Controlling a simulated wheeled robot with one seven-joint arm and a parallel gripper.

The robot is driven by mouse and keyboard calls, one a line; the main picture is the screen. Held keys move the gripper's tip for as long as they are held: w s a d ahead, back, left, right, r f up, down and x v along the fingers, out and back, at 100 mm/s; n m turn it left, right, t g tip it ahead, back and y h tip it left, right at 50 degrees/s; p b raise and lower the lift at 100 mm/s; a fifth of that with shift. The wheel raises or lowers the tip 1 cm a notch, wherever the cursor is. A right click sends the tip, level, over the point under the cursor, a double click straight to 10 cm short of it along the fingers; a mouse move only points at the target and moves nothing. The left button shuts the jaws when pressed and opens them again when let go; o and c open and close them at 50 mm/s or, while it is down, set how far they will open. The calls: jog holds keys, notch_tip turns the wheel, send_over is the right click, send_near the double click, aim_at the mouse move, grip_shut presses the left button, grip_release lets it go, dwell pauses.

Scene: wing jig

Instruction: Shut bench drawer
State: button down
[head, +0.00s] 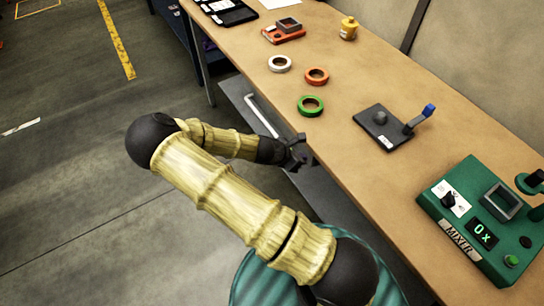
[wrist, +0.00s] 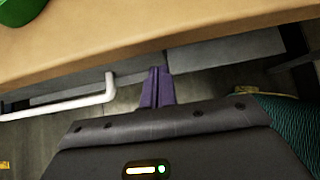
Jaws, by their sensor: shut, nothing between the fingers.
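The bench drawer is a grey box under the bench's near edge, and its grey edge (head: 236,92) shows past the tabletop in the head view. Its pale bar handle (head: 262,115) runs along the front, and it also shows at the left in the wrist view (wrist: 62,109). My gripper (head: 303,158) is beside the bench edge, past the handle's near end. Its purple fingers (wrist: 157,88) are closed together, with nothing between them, and are apart from the handle. My arm hides part of the drawer, so I cannot tell exactly how far out it stands.
The wooden benchtop (head: 350,190) overhangs above the drawer. On it lie white (head: 280,63), orange (head: 317,76) and green (head: 311,105) rings, a dark plate with a blue-tipped lever (head: 383,128), and a green mixer box (head: 480,215). The floor (head: 70,200) left is clear.

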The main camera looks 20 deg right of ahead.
jog(key=v, duration=1.3)
jog(key=shift+s+a, duration=0.15)
jog(key=shift+a, duration=0.4)
jog(key=shift+d+f, duration=0.1)
jog(key=x, duration=1.5)
jog(key=shift+d, duration=0.15)
